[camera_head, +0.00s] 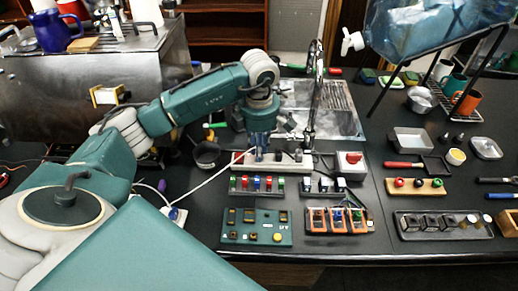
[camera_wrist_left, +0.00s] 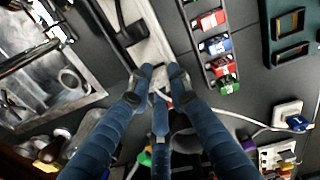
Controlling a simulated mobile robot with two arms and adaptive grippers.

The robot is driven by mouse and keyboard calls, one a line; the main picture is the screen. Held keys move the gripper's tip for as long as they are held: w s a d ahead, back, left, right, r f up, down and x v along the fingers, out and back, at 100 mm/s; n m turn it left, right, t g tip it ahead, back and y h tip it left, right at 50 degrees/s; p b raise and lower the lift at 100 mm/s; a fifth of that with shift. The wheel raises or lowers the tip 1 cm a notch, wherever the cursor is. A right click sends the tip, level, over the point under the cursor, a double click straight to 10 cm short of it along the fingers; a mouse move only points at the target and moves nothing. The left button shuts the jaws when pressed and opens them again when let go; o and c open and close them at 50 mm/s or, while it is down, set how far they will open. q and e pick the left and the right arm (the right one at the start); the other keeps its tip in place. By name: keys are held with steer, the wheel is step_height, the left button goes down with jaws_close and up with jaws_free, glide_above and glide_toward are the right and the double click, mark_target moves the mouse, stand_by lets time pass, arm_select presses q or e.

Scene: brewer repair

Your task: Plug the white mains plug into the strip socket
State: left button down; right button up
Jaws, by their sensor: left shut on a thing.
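My left gripper (camera_head: 262,150) points down over the left end of the white strip socket (camera_head: 291,165). It is shut on the white mains plug, which its fingers almost wholly hide. A white cable (camera_head: 214,176) runs from the fingers down to the left. In the left wrist view the fingertips (camera_wrist_left: 158,76) meet at the near end of the white strip (camera_wrist_left: 150,45), with a small white and red bit (camera_wrist_left: 165,98) showing between them. I cannot tell whether the plug touches the socket. A black plug (camera_wrist_left: 131,30) sits on the strip farther along. My right gripper is not in view.
A rack of coloured switches (camera_head: 257,186) and a teal panel (camera_head: 257,227) lie in front of the strip. A metal sink (camera_head: 330,105) and tap are behind. A black round holder (camera_head: 207,154) is left.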

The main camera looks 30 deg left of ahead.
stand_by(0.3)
arm_select(q)
steer(key=shift+f+b, duration=0.25)
steer(key=shift+b, duration=0.3)
stand_by(0.6)
steer(key=c, duration=1.5)
jaws_free()
steer(key=shift+c, duration=0.2)
steer(key=shift+r, duration=0.15)
step_height(320, 180, up, 12)
steer(key=shift+s+d, duration=0.15)
steer(key=shift+s, duration=0.05)
